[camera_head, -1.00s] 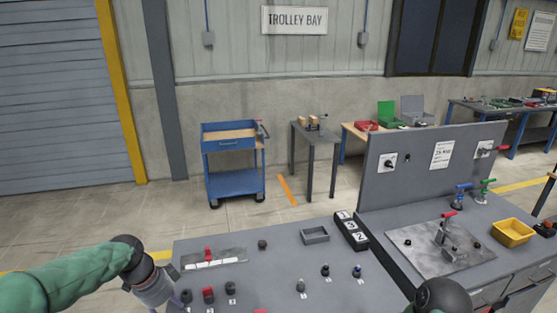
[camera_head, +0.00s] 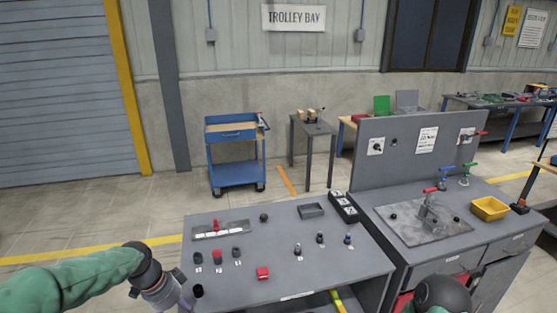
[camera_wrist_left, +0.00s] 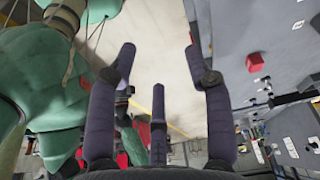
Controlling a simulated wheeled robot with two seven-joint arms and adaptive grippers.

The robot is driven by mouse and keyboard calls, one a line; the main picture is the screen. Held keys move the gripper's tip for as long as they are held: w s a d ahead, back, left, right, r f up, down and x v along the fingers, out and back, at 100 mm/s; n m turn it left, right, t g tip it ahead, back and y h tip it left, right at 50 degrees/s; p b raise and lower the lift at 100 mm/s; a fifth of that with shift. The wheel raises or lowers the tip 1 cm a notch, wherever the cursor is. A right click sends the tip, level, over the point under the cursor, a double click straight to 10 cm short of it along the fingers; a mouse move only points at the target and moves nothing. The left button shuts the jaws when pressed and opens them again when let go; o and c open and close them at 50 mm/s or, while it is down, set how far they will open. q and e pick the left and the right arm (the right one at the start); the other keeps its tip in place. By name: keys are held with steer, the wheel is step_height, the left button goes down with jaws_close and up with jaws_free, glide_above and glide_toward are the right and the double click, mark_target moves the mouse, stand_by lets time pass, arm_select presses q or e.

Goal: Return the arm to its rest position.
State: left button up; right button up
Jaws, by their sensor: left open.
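My left arm (camera_head: 70,285) comes in from the lower left of the head view, in a green sleeve with a dark wrist joint. My left gripper (camera_wrist_left: 160,55) shows in the left wrist view with its dark purple fingers spread wide and nothing between them. In the head view only a small part of it shows at the bottom edge, by the left front of the grey bench (camera_head: 330,265). A dark rounded part of my right arm (camera_head: 440,293) shows at the bottom right. My right gripper is out of view.
A second bench with a yellow bin (camera_head: 489,208) adjoins at right. A blue trolley (camera_head: 233,173) stands behind, with open floor around it.

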arm_select(q)
steer(key=s+d+f+n, duration=0.2)
steer(key=d+f+n, duration=0.2)
steer(key=f, duration=0.6)
steer(key=s+d+f+n, duration=0.3)
steer(key=d+f+n, duration=0.15)
steer(key=f, duration=0.55)
steer(key=s+d+f+n, duration=0.3)
steer(key=s+f+n, duration=0.1)
steer(key=s+f, duration=0.2)
steer(key=s+d+f+n+h+b, duration=0.1)
steer(key=s+d+f+n, duration=0.3)
steer(key=s+f, duration=0.2)
steer(key=shift+s, duration=0.95)
steer(key=shift+d+f, duration=0.1)
